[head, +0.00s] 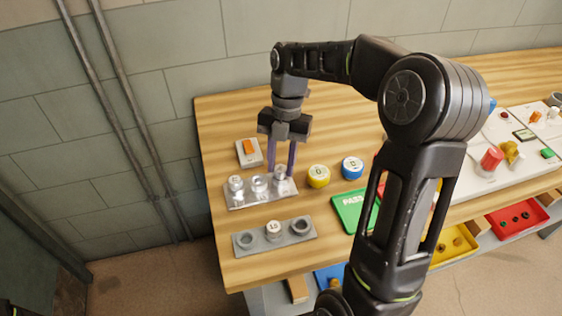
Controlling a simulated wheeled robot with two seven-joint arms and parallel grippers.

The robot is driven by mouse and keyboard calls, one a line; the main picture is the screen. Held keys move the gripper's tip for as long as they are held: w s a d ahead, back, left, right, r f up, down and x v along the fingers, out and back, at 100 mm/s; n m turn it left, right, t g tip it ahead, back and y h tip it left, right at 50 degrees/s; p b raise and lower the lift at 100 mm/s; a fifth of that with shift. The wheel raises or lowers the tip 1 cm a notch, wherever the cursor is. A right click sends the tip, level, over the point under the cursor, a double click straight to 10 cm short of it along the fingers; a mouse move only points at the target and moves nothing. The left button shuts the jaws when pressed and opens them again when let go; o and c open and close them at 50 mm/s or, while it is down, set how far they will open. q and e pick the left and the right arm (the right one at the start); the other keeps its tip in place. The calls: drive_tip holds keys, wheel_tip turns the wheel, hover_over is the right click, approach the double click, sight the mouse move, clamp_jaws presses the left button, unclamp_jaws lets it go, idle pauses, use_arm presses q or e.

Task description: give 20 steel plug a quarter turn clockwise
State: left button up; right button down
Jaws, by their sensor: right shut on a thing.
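Three steel plugs stand in a row on a grey plate (262,199) near the table's left end. The right-hand steel plug (279,174) is between the purple fingers of my right gripper (281,168), which points down from above and is shut on it. I cannot read the number on this plug. The middle plug (258,183) and the left plug (236,184) stand free beside it, and their marks are too small to read surely. My left gripper is out of view.
A nearer grey plate (256,249) holds a plug marked 15 (274,230) between two ring-like sockets. A yellow round piece (318,176), a blue one (352,167) and a green PASS pad (352,211) lie to the right. A switch box (249,153) stands behind.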

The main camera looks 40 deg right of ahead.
drive_tip(key=shift+f, duration=0.1)
idle(0.7)
drive_tip(key=shift+f+m, duration=0.1)
drive_tip(key=shift+m, duration=0.6)
drive_tip(key=shift+s+m+t+y+b, duration=0.1)
drive_tip(key=shift+m+t+y+b, duration=0.25)
drive_tip(key=shift+m, duration=0.45)
drive_tip(key=shift+m+t+b, duration=0.35)
drive_tip(key=shift+m+b, duration=0.1)
drive_tip(key=shift+m, duration=1.05)
drive_tip(key=shift+f, duration=0.1)
drive_tip(key=shift+s+m+t+b, duration=0.15)
drive_tip(key=shift+m+t+b, duration=0.3)
drive_tip(key=shift+m, duration=1.05)
drive_tip(key=shift+f, duration=0.1)
